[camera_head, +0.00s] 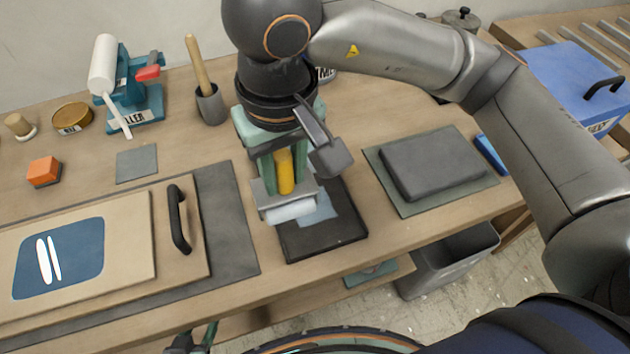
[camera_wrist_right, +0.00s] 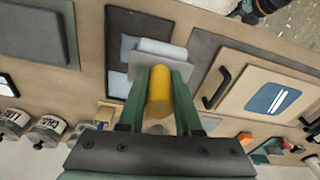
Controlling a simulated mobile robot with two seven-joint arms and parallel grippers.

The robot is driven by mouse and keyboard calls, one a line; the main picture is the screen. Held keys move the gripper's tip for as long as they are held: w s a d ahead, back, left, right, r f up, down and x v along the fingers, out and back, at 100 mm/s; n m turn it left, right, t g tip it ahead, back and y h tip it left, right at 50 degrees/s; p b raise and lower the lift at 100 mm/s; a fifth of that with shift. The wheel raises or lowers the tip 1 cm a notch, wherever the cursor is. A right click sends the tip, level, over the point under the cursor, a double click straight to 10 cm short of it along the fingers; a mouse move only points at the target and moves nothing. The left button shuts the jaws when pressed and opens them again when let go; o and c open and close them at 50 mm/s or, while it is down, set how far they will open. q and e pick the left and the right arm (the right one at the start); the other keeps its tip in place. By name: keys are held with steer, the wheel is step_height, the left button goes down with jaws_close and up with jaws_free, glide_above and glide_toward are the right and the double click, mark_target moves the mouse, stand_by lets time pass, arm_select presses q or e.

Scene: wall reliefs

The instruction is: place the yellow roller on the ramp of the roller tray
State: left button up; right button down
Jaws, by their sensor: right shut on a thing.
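My right gripper (camera_head: 283,175) is shut on the yellow handle of the yellow roller (camera_head: 285,172), which stands roughly upright between the teal fingers. The roller's pale head and grey frame show below the fingers, over the left part of the black roller tray (camera_head: 345,243). I cannot tell whether the head touches the tray. In the right wrist view, the yellow roller (camera_wrist_right: 160,92) is between the fingers, with its pale head beside the tray's light blue patch. The tray (camera_wrist_right: 118,20) is partly hidden there. My left gripper (camera_head: 197,342) shows only partly at the bottom edge.
Left of the tray lies a board with a black handle (camera_head: 180,220) on a grey mat. A dark grey slab (camera_head: 440,162) lies on a mat to the right. A teal roller stand (camera_head: 135,95), a cup with a wooden tool (camera_head: 210,103) and an orange block (camera_head: 44,172) stand behind.

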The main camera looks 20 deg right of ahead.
steer(key=w+d+f, duration=0.1)
steer(key=f, duration=0.2)
steer(key=w+d+f, duration=0.1)
steer(key=d+f, duration=0.1)
steer(key=w+d+f, duration=0.1)
steer(key=d+f, duration=0.1)
steer(key=f, duration=0.1)
steer(key=shift+d+f, duration=0.1)
steer(key=shift+f, duration=0.65)
